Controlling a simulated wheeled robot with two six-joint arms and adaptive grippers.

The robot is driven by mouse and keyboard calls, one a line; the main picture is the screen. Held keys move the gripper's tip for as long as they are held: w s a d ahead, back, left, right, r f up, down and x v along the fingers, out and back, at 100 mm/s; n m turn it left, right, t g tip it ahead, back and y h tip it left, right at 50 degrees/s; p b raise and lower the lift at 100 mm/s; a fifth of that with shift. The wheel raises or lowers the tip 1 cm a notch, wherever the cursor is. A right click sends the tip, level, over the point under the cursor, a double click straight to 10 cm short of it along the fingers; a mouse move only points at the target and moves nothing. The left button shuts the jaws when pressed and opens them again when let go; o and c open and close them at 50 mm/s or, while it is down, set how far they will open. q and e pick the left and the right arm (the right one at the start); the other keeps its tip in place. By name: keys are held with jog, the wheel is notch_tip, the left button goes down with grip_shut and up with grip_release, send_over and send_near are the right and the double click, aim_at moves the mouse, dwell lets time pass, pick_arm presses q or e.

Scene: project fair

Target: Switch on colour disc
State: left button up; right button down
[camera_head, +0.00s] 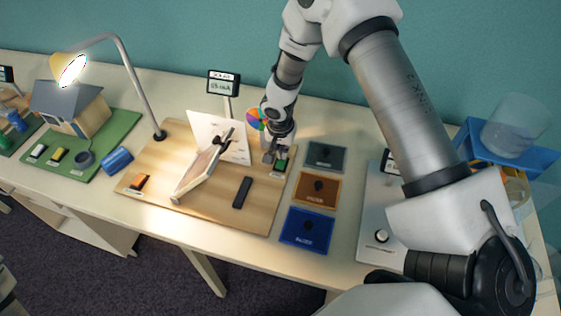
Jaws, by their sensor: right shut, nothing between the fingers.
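The colour disc (254,118), with several coloured sectors, stands upright at the back right of a wooden board (150,165). My right arm and gripper partly cover it. A small green and dark switch (281,166) with a white label sits on the board's right side. My right gripper (271,157) is shut and empty, pointing down right beside this switch. I cannot tell whether it touches the switch, nor which way the switch is set. My left gripper is not in view.
A tilted panel (200,168), an orange switch (139,181) and a black bar (242,192) are on the board. A display (224,84) stands behind. A lit lamp (72,70) is at left. Grey, brown and blue (306,229) plates lie to the right.

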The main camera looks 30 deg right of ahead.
jog(key=shift+f+b, duration=0.5)
jog(key=shift+b, duration=0.05)
jog(key=shift+r+p, duration=0.6)
jog(key=shift+r, duration=0.3)
jog(key=shift+r+p, duration=1.25)
jog(key=shift+r, duration=1.4)
